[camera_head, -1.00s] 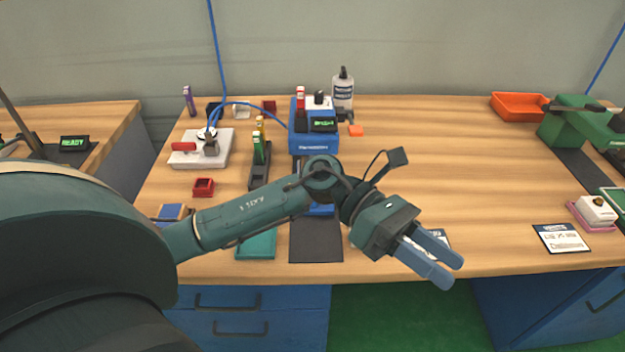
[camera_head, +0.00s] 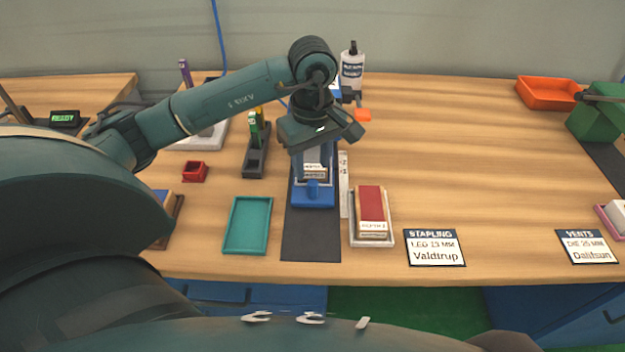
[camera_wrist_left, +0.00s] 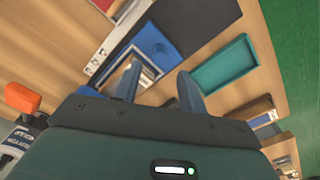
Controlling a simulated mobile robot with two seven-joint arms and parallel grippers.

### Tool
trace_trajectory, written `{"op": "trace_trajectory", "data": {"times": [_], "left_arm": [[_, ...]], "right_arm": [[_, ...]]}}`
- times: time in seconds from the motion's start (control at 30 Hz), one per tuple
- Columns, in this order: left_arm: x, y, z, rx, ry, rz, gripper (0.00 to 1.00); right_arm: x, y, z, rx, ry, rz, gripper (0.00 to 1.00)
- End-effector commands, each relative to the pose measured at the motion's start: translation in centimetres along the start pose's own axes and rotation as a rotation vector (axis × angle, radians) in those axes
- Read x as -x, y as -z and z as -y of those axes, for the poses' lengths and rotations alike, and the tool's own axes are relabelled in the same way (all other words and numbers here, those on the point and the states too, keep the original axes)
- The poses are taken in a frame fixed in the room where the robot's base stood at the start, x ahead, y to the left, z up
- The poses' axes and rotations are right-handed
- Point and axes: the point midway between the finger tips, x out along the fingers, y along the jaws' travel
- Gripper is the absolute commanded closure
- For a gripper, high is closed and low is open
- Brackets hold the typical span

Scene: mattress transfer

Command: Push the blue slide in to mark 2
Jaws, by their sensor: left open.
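The blue slide (camera_head: 313,198), with a small upright knob, lies on the dark mat in front of my left gripper in the head view. It also shows in the wrist view (camera_wrist_left: 152,42), just beyond the fingers. A white strip with printed marks (camera_head: 344,190) runs along its right side; the numbers are too small to read. It also shows in the wrist view (camera_wrist_left: 98,58). My left gripper (camera_wrist_left: 158,88) is open, its fingers apart, above the slide's rear part. The arm hides most of the blue machine behind. I cannot tell whether the fingers touch anything. My right gripper is out of view.
A teal tray (camera_head: 230,232) stands left of the dark mat (camera_head: 308,244). A tray with a red-topped block (camera_head: 371,205) stands close on the right, beside a STAPLING card (camera_head: 435,247). A dark rack (camera_head: 256,165) stands at left. The table's right middle is clear.

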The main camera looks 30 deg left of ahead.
Motion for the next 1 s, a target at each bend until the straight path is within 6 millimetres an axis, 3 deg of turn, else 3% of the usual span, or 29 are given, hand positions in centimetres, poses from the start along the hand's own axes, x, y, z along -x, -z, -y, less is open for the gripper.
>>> {"op": "trace_trajectory", "data": {"times": [0.1,0.33,0.73,1.0], "left_arm": [[-2.5,-0.1,0.1,0.0,0.003,0.003,0.59],[-5.5,-0.1,0.0,-0.001,0.0,0.002,0.59],[-6.2,-0.1,0.0,-0.001,-0.001,0.002,0.59],[-6.2,-0.1,0.0,-0.001,-0.002,0.002,0.81]], "right_arm": [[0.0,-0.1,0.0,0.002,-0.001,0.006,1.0],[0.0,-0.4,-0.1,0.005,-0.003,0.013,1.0],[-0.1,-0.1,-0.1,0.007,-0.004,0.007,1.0],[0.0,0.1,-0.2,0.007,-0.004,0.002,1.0]]}}
